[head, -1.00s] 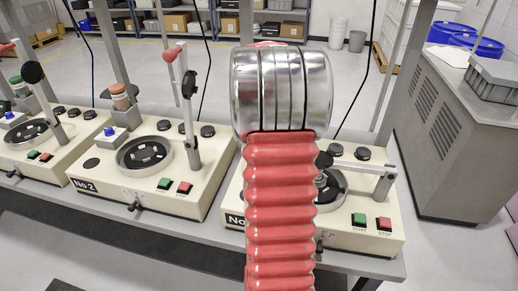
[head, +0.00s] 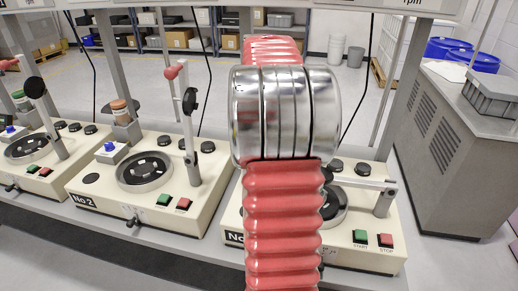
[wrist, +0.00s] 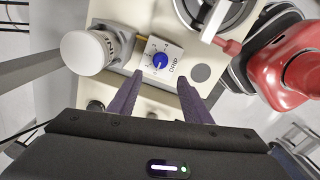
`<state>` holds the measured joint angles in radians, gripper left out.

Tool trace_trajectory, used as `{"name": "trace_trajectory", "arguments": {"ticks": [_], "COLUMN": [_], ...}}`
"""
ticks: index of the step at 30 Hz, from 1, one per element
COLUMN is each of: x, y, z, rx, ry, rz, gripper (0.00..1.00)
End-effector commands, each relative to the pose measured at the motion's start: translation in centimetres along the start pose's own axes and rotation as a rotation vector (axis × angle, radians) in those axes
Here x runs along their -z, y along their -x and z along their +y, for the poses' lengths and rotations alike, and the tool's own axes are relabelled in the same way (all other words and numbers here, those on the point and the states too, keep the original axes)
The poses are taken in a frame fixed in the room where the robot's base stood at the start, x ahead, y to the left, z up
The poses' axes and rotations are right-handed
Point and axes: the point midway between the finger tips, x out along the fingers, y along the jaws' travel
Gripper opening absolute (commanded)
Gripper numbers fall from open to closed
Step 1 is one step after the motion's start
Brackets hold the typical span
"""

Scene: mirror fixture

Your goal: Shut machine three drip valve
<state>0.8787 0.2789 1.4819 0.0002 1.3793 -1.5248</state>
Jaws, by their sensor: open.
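Machine three (head: 345,245), a cream box, stands at the right of the row in the head view, largely hidden behind my red arm. In the wrist view its drip valve is a blue round knob (wrist: 160,61) on a white block marked DRIP (wrist: 172,50), with a scale around it. My gripper (wrist: 160,81) is open, its two purple fingers apart. The fingertips point toward the block and lie just below the knob in the picture, one on each side. Nothing is between them. Whether they touch the block cannot be told. The gripper is hidden in the head view.
A white round cap (wrist: 84,53) stands left of the drip block in the wrist view. A red and black part (wrist: 285,70) fills the right side. Machine two (head: 120,208) stands left of machine three. A grey cabinet (head: 455,170) stands at the right.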

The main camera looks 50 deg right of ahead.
Motion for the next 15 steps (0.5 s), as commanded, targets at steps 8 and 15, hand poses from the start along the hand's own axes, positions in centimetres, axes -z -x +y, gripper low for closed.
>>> {"name": "trace_trajectory", "arguments": {"ticks": [8, 15], "x": [0.0, 0.0], "y": [2.4, 2.4], "z": [0.0, 0.0], "rx": [-0.001, 0.0], "ry": [0.0, 0.0], "rz": [0.0, 0.0], "gripper": [0.45, 0.45]}}
